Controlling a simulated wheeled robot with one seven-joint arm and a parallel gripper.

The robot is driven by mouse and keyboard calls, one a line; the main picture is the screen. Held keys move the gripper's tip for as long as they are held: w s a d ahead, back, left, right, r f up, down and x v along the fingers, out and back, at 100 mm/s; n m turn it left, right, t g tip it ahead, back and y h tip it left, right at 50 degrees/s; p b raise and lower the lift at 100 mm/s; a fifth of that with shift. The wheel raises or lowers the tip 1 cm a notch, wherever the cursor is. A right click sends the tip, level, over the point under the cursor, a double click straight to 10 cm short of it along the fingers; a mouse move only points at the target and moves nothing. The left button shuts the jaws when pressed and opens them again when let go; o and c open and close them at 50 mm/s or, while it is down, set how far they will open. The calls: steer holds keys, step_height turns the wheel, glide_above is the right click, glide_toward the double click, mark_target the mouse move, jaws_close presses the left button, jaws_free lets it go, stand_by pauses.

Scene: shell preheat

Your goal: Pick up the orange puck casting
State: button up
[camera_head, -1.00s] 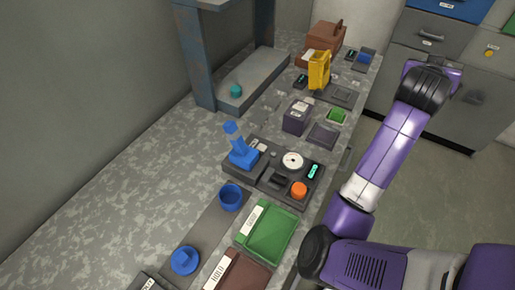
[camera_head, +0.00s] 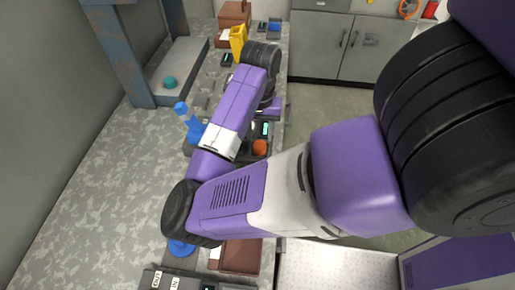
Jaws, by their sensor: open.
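An orange round piece (camera_head: 260,147), the only puck-like orange thing on the bench, sits at the right edge of a dark device near the bench's right side. My forearm covers most of that device, including its dial. My gripper (camera_head: 268,108) hangs over the bench just beyond the orange piece in the picture, behind my wrist. Only part of its purple body shows; its fingertips are hidden. It is apart from the orange piece in the picture, and I see nothing held in it.
A blue upright part (camera_head: 189,121) stands left of my forearm. A yellow part (camera_head: 238,42) and a brown box (camera_head: 233,14) stand farther back. A brown tray (camera_head: 240,257) is in front. The bench's left side is clear.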

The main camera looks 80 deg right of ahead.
mark_target(260, 145)
steer(key=shift+f, duration=2.65)
jaws_close()
